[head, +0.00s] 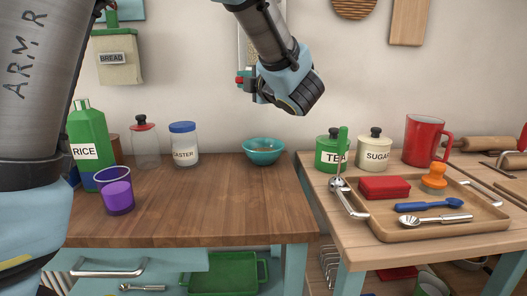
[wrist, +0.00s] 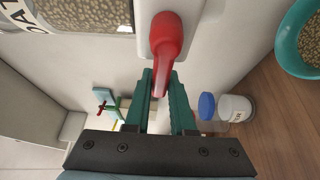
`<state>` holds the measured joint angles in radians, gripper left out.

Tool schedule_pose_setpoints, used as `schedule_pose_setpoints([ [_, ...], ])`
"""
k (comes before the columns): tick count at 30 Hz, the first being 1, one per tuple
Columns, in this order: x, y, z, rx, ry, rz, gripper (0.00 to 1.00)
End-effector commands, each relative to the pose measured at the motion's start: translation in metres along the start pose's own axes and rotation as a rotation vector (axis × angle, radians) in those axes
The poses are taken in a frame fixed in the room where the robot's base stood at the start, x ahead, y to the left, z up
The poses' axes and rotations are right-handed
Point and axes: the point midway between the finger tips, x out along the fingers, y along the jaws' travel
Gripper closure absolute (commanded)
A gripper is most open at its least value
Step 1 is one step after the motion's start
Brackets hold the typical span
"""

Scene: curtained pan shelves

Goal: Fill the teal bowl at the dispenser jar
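The teal bowl (head: 263,158) stands upright on the wooden counter at the back, below my gripper. In the wrist view the bowl (wrist: 286,50) is cut off at the upper right, and pale brown grains show inside. The dispenser jar (wrist: 85,12) is on the wall, full of similar grains, with part of a label visible. In the head view the dispenser jar (head: 242,48) is mostly hidden behind my arm. My gripper (wrist: 162,78) has its teal fingers closed around the jar's red lever (wrist: 166,35). In the head view the gripper (head: 246,82) is partly hidden by my wrist.
A caster jar (head: 184,145) with blue lid stands left of the bowl, a green tea canister (head: 329,155) to its right. A purple cup (head: 117,192) and green rice bottle (head: 90,135) stand farther left. The middle counter is clear. A tray (head: 400,228) holds utensils.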

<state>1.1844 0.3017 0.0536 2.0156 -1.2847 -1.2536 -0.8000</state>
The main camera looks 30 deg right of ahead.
Motion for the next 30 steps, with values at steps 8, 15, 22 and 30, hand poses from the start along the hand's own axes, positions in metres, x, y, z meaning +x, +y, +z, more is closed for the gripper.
schedule_pose_setpoints([
  [8, 0.000, -0.001, 0.000, 0.004, 0.001, -0.001, 0.47],
  [15, 0.000, 0.000, 0.000, 0.004, 0.000, 0.000, 0.45],
  [22, -0.004, 0.000, 0.000, 0.004, 0.000, 0.000, 0.45],
  [30, -0.015, -0.001, 0.001, 0.005, -0.002, 0.000, 0.45],
])
